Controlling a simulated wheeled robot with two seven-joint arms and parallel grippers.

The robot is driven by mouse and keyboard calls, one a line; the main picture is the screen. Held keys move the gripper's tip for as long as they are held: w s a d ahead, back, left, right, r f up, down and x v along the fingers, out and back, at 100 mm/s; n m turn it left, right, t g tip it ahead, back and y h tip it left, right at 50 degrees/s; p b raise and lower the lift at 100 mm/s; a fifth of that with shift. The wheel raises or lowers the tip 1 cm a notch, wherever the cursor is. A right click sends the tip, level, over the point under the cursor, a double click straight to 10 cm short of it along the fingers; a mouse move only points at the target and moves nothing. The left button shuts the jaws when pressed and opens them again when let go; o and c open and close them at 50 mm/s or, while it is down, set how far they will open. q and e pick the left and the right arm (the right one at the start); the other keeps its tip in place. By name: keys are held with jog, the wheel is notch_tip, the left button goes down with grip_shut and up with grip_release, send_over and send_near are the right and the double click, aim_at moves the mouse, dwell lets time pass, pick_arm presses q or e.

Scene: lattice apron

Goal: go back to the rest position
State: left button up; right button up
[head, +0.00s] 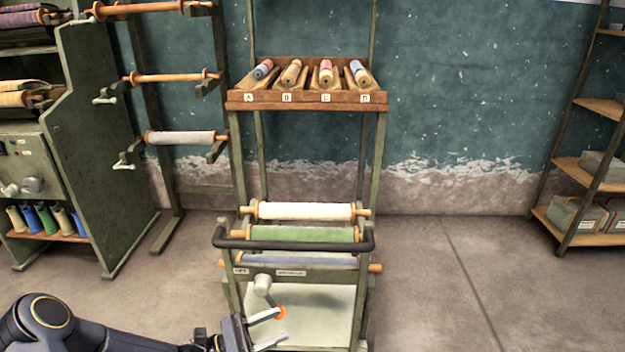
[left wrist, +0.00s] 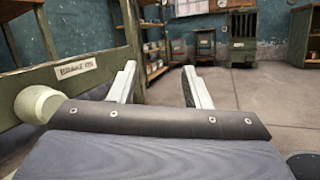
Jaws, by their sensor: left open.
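My left gripper (head: 275,329) is low in the head view, in front of the lower part of a green metal rack (head: 234,160). Its two light fingers stand apart with nothing between them. In the left wrist view the open fingers (left wrist: 165,88) point out toward the room. A pale round knob (head: 262,284) on the rack is just above the fingers in the head view, and it also shows at the left of the left wrist view (left wrist: 38,104). I cannot tell whether the gripper touches the rack. My right gripper is not in view.
The rack holds a white roll (head: 305,211), a green roll (head: 303,234) and a blue roll behind a black bar (head: 292,244). A wooden tray (head: 305,98) above holds several small spools. Shelves (head: 590,167) stand at the right. The floor (head: 450,290) right of the rack is clear.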

pick_arm(q)
jog(key=s+a+r+m+g+y, duration=0.2)
jog(key=s+r+m+g+y, duration=0.6)
jog(key=s+m, duration=0.4)
jog(key=s+a+r+m+t+y, duration=0.4)
jog(key=s+a+m+t+y, duration=0.25)
jog(key=s+a+y, duration=0.35)
notch_tip(320, 180, up, 28)
jog(key=s+h+p, duration=0.1)
jog(key=p, duration=2.6)
jog(key=shift+s+d+n+h+p, duration=0.15)
jog(key=shift+d+n+h+p, duration=0.15)
jog(key=shift+n+p, duration=0.1)
jog(key=shift+r+t, duration=0.1)
jog(key=shift+t, duration=0.15)
